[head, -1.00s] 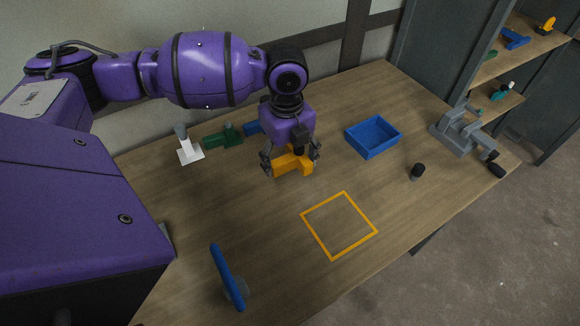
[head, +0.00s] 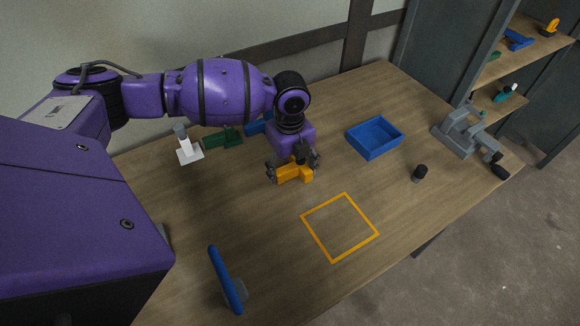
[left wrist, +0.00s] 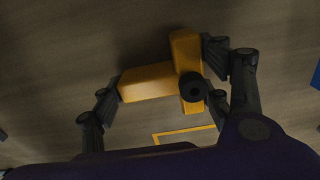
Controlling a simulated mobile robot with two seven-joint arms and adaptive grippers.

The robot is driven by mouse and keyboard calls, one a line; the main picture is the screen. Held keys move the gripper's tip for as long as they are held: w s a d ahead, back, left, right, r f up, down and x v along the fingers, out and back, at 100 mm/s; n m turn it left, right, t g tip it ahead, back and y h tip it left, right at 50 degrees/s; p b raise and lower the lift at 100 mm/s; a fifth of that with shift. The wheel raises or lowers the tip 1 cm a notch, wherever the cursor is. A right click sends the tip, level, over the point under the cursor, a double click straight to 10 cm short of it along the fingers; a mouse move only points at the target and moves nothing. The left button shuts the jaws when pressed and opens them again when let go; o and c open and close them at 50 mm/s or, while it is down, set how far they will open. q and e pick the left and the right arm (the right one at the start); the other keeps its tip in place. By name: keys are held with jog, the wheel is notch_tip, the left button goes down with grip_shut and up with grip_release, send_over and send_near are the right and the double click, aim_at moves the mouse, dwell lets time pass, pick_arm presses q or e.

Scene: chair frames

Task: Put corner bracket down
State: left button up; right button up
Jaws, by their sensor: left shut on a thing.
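My left gripper (head: 293,172) is shut on the orange corner bracket (head: 290,175), low over the middle of the table (head: 205,220). In the left wrist view the bracket (left wrist: 148,82) sits between the two fingers, with a dark round end facing the camera. I cannot tell whether it touches the table. The orange square outline (head: 338,228) on the table is empty. It lies to the right of and nearer than the bracket, and part of it shows in the left wrist view (left wrist: 186,130). My right gripper is not in view.
A blue tray (head: 374,137), a black knob-like part (head: 419,173) and a grey vise (head: 465,130) stand to the right. A green part (head: 222,138) and a white-based part (head: 187,150) are behind left. A blue-handled tool (head: 226,280) lies near the front.

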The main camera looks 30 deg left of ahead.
aim_at(290, 166)
pick_arm(q)
jog(key=o, duration=1.4)
jog(key=shift+f, duration=0.15)
jog(key=shift+c, duration=0.2)
jog(key=shift+r, duration=0.45)
notch_tip(290, 166, up, 12)
jog(key=shift+f+p, duration=0.25)
jog(key=shift+p, duration=0.1)
